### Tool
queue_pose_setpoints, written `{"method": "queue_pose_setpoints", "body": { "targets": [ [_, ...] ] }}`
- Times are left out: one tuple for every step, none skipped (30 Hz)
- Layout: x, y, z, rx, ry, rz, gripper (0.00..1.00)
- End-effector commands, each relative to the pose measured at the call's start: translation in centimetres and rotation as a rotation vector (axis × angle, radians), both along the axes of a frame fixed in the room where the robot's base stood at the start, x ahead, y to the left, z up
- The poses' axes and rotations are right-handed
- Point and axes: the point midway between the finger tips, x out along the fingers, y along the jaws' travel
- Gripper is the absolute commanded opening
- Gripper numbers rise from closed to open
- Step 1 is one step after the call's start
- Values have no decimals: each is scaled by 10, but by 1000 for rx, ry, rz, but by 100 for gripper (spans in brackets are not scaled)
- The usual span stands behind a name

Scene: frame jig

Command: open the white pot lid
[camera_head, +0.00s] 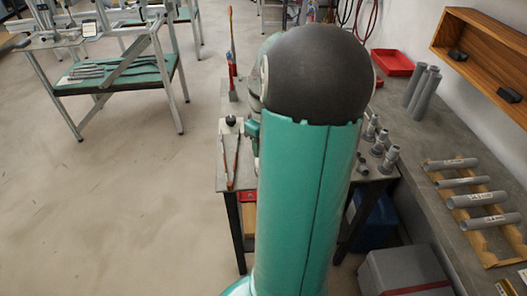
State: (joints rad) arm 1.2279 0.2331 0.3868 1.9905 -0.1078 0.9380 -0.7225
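No white pot or lid can be made out for certain in the head view. A small dark round knob-like thing (230,120) sits on something pale at the left edge of the near workbench; it is too small to tell what it is. My teal arm with a dark rounded joint fills the middle of the view and hides much of the bench behind it. My gripper is not visible.
The grey workbench (437,136) runs along the right wall, bearing a red tray (393,63), grey pipes on a wooden rack (488,240) and several grey fittings (379,147). Red-handled pliers (231,167) lie at its left. Open floor (110,200) spreads left, with a metal-framed table (115,75) beyond.

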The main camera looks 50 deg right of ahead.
Motion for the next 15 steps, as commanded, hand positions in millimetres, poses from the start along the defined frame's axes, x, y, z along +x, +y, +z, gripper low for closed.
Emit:
{"method": "queue_pose_setpoints", "body": {
  "targets": [
    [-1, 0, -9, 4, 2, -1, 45],
    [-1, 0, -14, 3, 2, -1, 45],
    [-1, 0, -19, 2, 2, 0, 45],
    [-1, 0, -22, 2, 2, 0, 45],
    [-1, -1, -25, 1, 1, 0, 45],
    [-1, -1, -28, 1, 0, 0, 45],
    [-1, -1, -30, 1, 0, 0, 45],
    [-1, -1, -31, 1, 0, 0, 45],
    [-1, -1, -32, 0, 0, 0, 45],
    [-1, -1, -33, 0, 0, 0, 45],
    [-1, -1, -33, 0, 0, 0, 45],
    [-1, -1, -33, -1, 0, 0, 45],
    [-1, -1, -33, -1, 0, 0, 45],
    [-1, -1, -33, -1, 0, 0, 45],
    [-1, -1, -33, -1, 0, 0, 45]
  ]
}}
